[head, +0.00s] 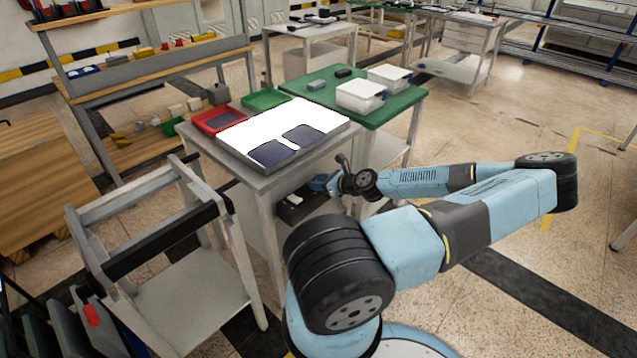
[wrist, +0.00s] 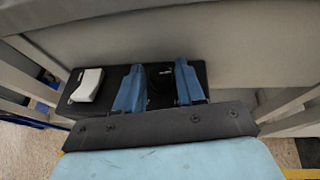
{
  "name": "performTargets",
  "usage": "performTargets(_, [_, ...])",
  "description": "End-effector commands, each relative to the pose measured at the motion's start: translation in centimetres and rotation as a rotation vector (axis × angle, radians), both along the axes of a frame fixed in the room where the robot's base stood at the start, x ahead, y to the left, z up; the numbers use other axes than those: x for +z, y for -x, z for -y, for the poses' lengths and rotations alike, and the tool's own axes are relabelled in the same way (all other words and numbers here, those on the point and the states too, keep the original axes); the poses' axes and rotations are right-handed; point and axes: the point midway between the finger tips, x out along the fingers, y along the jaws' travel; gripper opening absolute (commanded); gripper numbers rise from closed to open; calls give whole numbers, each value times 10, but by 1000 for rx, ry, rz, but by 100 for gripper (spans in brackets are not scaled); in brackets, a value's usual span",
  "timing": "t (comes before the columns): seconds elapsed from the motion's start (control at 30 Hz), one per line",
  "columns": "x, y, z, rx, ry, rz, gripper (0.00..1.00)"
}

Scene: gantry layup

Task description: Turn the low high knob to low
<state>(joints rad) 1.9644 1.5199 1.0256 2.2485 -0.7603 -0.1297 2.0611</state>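A black box (head: 291,211) sits on the lower level under the grey table in the head view, and it fills the middle of the wrist view (wrist: 215,75). My gripper (head: 326,184) is at the right end of this box. In the wrist view its two blue fingers (wrist: 159,88) stand apart over the box's dark face. Between them I see dark surface with a small pale mark near the top. I cannot make out a distinct low high knob or its setting; it may be hidden by the fingers or too dark to tell.
A white block-like part (wrist: 87,85) is on the left of the box. A table leg and panel stand close around the box. Above it, the grey table (head: 262,182) carries a bright panel (head: 282,128) and a red tray (head: 207,123). A grey frame stand (head: 180,300) is at left.

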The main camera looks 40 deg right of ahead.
Motion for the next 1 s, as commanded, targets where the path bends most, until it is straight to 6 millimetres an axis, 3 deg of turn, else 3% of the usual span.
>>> performTargets(0.37, [0,0,0,0,0,0,2])
performTargets(0.73, [0,0,2,39,-3,0,1])
performTargets(1.0, [-1,-1,4,165,-2,0,1])
